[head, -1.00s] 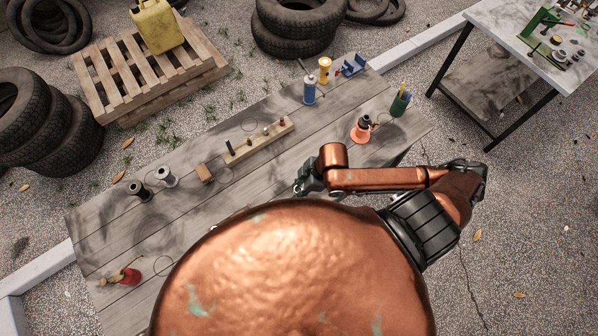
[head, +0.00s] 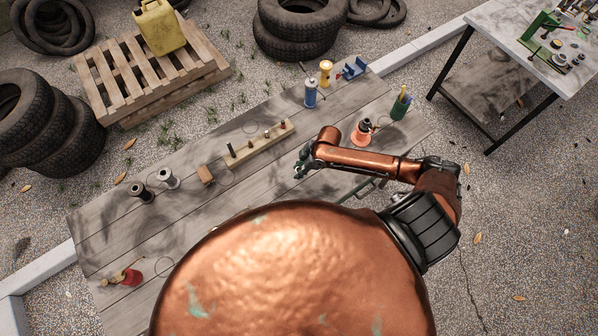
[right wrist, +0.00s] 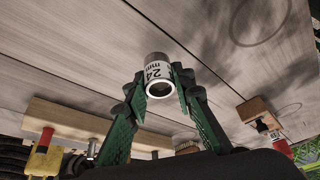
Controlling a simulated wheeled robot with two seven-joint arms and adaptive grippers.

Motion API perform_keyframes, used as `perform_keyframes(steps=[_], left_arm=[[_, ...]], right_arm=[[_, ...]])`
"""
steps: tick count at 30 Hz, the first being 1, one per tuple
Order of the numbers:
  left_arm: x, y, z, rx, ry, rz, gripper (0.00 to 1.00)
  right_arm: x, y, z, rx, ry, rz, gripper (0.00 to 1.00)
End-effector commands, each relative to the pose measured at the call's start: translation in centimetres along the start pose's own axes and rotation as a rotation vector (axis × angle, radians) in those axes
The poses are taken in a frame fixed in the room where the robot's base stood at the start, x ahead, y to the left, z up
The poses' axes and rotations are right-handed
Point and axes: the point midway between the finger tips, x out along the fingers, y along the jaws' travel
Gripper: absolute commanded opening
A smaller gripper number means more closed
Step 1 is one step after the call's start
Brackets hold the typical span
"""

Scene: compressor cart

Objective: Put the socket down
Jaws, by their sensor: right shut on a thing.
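My right gripper (head: 299,168) is over the wooden bench, just below the right end of the peg rail in the head view. In the right wrist view the green fingers of that gripper (right wrist: 158,82) are shut on a silver socket (right wrist: 156,66) marked "24 mm", its dark open end toward the camera. In the head view I cannot make out the held socket. I cannot tell whether it touches the bench. My left gripper is not in view.
Bare boards lie around the gripper.

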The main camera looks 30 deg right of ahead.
Motion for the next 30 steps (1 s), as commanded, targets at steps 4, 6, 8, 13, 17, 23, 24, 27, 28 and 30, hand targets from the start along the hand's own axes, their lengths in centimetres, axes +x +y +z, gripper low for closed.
perform_keyframes(steps=[4,6,8,13,17,23,24,27,28,30], left_arm=[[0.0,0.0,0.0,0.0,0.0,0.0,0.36],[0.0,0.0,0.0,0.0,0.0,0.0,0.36],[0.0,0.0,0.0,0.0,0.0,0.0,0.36],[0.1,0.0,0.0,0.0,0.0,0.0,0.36],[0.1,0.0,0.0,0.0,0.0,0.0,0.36],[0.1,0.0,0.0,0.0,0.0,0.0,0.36],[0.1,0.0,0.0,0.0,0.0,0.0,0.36],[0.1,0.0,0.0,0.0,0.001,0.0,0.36],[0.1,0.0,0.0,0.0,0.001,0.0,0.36],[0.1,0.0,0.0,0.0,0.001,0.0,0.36]], right_arm=[[1.4,0.0,0.6,0.001,0.0,0.0,0.0],[1.5,0.0,0.6,0.0,0.0,0.001,0.0],[1.4,0.0,0.6,0.0,0.0,0.001,0.0],[1.5,-0.1,0.7,0.0,-0.001,0.0,0.0],[1.7,-0.1,0.8,0.0,-0.001,0.0,0.26],[1.7,-0.1,0.7,0.0,-0.001,0.0,0.4],[1.7,-0.1,0.8,0.0,-0.001,0.0,0.4],[1.7,-0.1,0.8,0.0,-0.001,0.0,0.4],[1.7,-0.1,0.8,0.0,-0.001,0.0,0.4],[1.6,-0.1,0.7,0.0,-0.001,0.0,0.4]])
